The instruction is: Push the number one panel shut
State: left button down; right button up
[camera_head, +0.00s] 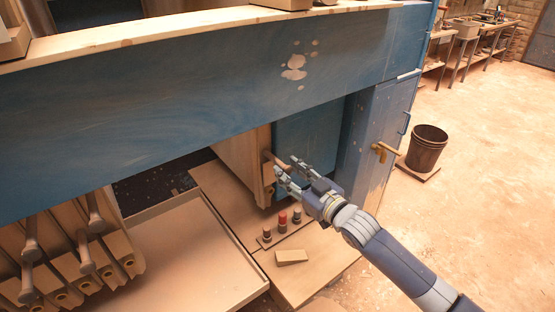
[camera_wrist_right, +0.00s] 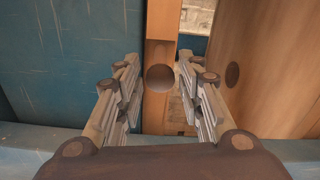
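A tan wooden panel (camera_head: 243,165) stands upright under the blue beam, right of centre in the head view; no number is readable on it. A rounded handle end sticks out at its right edge. My right gripper (camera_head: 286,167) is at this edge, with its fingers spread. In the right wrist view a dark round knob (camera_wrist_right: 160,78) shows between the open fingers of the gripper (camera_wrist_right: 158,90), in front of a narrow wooden edge. I cannot tell whether the fingers touch it. My left gripper is not in view.
Several more wooden panels with handles (camera_head: 86,250) are stacked at the lower left. A blue beam (camera_head: 200,110) runs above. Small red and dark knobs (camera_head: 283,219) and a wooden block (camera_head: 291,257) sit below my right gripper.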

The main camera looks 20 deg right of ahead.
aim_at(277, 160)
jog(key=shift+p+x, duration=0.5)
jog(key=shift+x, duration=2.35)
jog(key=shift+s, duration=0.1)
grip_shut()
